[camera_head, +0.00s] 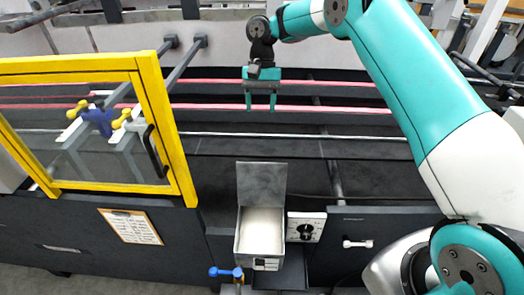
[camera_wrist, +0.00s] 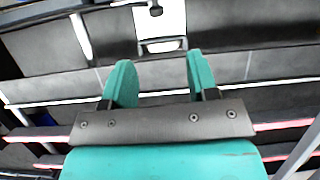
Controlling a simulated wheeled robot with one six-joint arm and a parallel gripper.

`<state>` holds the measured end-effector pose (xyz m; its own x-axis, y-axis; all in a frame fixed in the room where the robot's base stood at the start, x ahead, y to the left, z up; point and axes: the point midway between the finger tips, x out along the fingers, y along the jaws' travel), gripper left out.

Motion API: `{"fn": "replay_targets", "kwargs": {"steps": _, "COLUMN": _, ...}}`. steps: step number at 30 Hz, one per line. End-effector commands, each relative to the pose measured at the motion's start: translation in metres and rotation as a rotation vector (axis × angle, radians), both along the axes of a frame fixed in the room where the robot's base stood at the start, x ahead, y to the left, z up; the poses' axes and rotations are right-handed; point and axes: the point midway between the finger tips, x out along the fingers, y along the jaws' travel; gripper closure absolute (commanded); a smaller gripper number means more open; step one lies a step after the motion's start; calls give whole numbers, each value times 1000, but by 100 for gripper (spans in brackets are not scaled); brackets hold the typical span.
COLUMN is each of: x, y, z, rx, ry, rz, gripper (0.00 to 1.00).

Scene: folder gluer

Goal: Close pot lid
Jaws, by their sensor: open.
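The pot (camera_head: 260,231) is a grey metal box with pale, whitish contents, at the lower middle of the head view. Its grey lid (camera_head: 262,184) is open and stands upright along the pot's back edge. My gripper (camera_head: 260,107) hangs with its fingers down, behind and above the lid, apart from it. Its two teal fingers are spread with nothing between them, as the wrist view (camera_wrist: 160,85) also shows. In that view the pale pot (camera_wrist: 160,22) shows at the top, beyond the fingertips. How the lid lies there is hard to tell.
A yellow-framed clear guard (camera_head: 160,120) stands to the left. A control box with a black knob (camera_head: 306,228) sits right of the pot, and a blue-handled valve (camera_head: 226,272) is at its front left. Red belts and rails (camera_head: 330,110) run across behind. Space above the pot is clear.

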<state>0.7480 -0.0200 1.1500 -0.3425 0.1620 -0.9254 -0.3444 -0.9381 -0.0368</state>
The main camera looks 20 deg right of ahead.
Motion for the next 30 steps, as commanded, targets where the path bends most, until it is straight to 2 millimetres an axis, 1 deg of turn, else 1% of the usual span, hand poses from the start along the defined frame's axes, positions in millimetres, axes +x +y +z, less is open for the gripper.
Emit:
{"fn": "replay_targets", "kwargs": {"steps": 1, "x": 4, "y": -5, "z": -1, "rx": -13, "ry": 9, "rz": -15, "gripper": 46}}
{"fn": "replay_targets", "kwargs": {"steps": 5, "x": 8, "y": -10, "z": -11, "rx": -32, "ry": 21, "rz": -40, "gripper": 46}}
{"fn": "replay_targets", "kwargs": {"steps": 8, "x": 7, "y": -9, "z": -19, "rx": -34, "ry": 21, "rz": -42, "gripper": 46}}
{"fn": "replay_targets", "kwargs": {"steps": 14, "x": -1, "y": -6, "z": -43, "rx": -33, "ry": 20, "rz": -42, "gripper": 46}}
{"fn": "replay_targets", "kwargs": {"steps": 18, "x": -12, "y": -1, "z": -69, "rx": -33, "ry": 22, "rz": -40, "gripper": 46}}
{"fn": "replay_targets", "kwargs": {"steps": 20, "x": -17, "y": 1, "z": -77, "rx": -32, "ry": 24, "rz": -41, "gripper": 46}}
{"fn": "replay_targets", "kwargs": {"steps": 30, "x": -43, "y": 11, "z": -139, "rx": -33, "ry": 23, "rz": -40, "gripper": 46}}
